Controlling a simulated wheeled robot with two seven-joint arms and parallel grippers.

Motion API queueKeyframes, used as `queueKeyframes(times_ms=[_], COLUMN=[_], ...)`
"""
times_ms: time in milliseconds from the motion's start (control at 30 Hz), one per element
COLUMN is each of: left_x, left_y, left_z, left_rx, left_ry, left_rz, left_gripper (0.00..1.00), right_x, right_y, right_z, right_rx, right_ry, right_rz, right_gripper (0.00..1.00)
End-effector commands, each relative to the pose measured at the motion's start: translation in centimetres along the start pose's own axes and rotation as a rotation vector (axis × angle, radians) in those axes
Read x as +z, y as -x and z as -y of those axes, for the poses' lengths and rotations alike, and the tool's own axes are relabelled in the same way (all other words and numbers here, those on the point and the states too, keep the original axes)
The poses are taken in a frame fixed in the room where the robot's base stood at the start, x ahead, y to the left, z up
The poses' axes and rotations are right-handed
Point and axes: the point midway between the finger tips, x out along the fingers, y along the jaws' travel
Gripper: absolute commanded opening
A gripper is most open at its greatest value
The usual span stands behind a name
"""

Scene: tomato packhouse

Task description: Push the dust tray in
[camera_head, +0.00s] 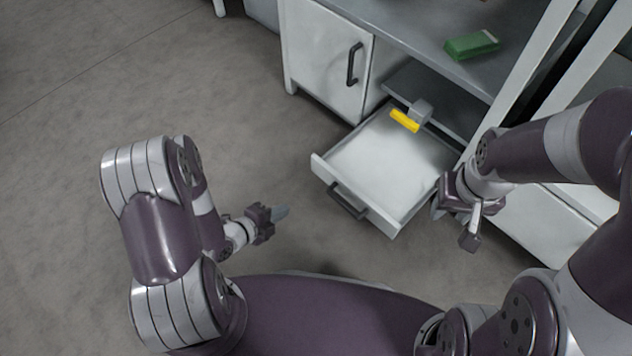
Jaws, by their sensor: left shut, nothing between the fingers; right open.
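The dust tray (372,165) is a white drawer pulled out from the grey cabinet, with a dark handle (347,201) on its front. A yellow piece joined to a grey block (405,120) shows at its back end. My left gripper (280,212) is shut and empty, left of the tray front and apart from it. My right gripper (453,226) is open, close to the tray's right front corner; I cannot tell whether it touches the tray.
The cabinet has a closed door (325,60) with a dark handle left of the tray. A green block (471,45) lies on the cabinet top. A slanted white post (520,75) stands at the right. The floor (130,80) at the left is clear.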

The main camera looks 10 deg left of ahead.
Motion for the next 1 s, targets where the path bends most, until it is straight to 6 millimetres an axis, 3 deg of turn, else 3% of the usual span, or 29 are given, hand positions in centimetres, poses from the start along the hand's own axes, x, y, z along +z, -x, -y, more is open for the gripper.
queueKeyframes(times_ms=[33,100,267,733,1000], left_x=[-0.1,-0.5,-0.4,-0.7,-1.1], left_y=[0.0,0.2,-0.9,-10.6,-13.1], left_z=[2.2,3.6,3.8,5.1,6.9], left_rx=[-0.085,-0.155,-0.167,-0.167,-0.164], left_ry=[-0.118,-0.224,-0.292,-0.289,-0.285], left_rz=[-0.019,-0.024,-0.017,-0.016,-0.014], left_gripper=[0.0,0.0,0.0,0.0,0.0], right_x=[0.0,0.0,0.1,0.8,0.9], right_y=[0.3,0.3,-0.5,-6.1,-7.6], right_z=[0.0,0.0,0.0,0.0,0.0], right_rx=[0.0,0.0,0.0,0.0,0.0], right_ry=[0.0,0.0,0.0,0.0,0.0], right_rz=[0.0,0.0,0.0,0.001,0.001], right_gripper=[0.42,0.42,0.42,0.42,0.42])
